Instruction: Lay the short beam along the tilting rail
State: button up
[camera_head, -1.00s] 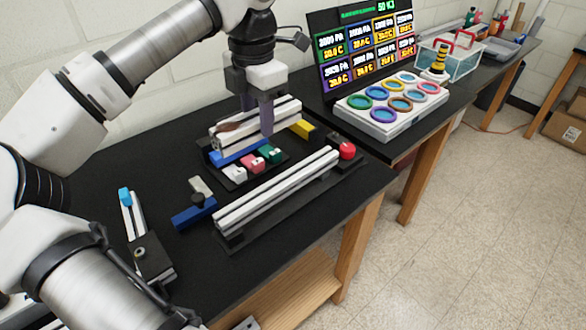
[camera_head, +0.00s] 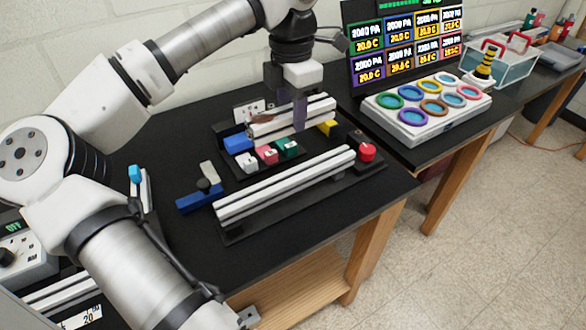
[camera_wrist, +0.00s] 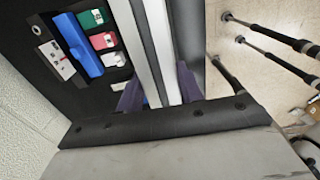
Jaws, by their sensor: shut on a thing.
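My gripper (camera_head: 299,112) is shut on the short beam (camera_head: 264,129), a white slotted bar with a dark groove. In the wrist view, the purple fingertips (camera_wrist: 159,94) stand on either side of the beam (camera_wrist: 150,35). The tilting rail (camera_head: 285,187), a longer white slotted bar on a black base, lies nearer the table's front edge and looks empty. The gap under the beam is hard to judge.
White (camera_head: 246,162), pink (camera_head: 267,155) and green (camera_head: 288,147) blocks sit in the tray between beam and rail, beside a blue block (camera_head: 238,143). A red button (camera_head: 367,152) stands at the rail's right end. A ring panel (camera_head: 427,102) is farther right.

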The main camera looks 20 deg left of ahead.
aim_at(292, 175)
notch_tip(292, 175, down, 13)
jog(key=b, duration=0.6)
jog(key=shift+b, duration=0.35)
jog(key=shift+d, duration=0.1)
jog(key=shift+f, duration=0.15)
jog(key=o, duration=1.1)
jog(key=shift+o, duration=0.2)
jog(key=shift+r, duration=0.2)
notch_tip(292, 175, up, 12)
jog(key=shift+b, duration=0.7)
